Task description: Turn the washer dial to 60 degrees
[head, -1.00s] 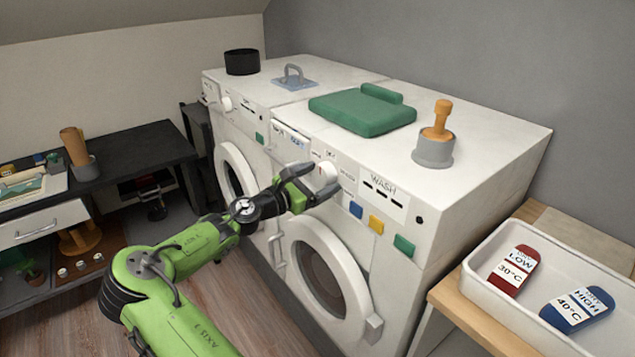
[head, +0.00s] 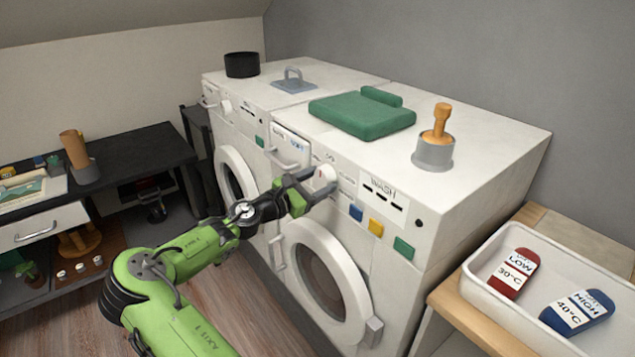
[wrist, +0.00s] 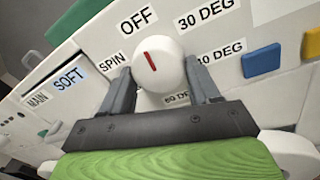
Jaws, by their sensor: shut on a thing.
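The washer dial (wrist: 172,76) is a round white knob with a red pointer line. Printed labels surround it: OFF above, SPIN to the left, 30 DEG and 40 DEG to the right, and 60 DEG below, partly covered. The red line points up and slightly left, toward OFF. My gripper (wrist: 160,88) has one dark finger on each side of the dial and is shut on it. In the head view, my gripper (head: 308,187) reaches the dial (head: 325,174) on the front panel of the right-hand washer (head: 465,190).
A drawer with a handle (head: 284,157) is left of the dial. Blue (head: 356,212), yellow (head: 376,226) and green (head: 403,247) buttons lie to its right. The round door (head: 312,232) is below. A white tray (head: 478,285) stands at the right.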

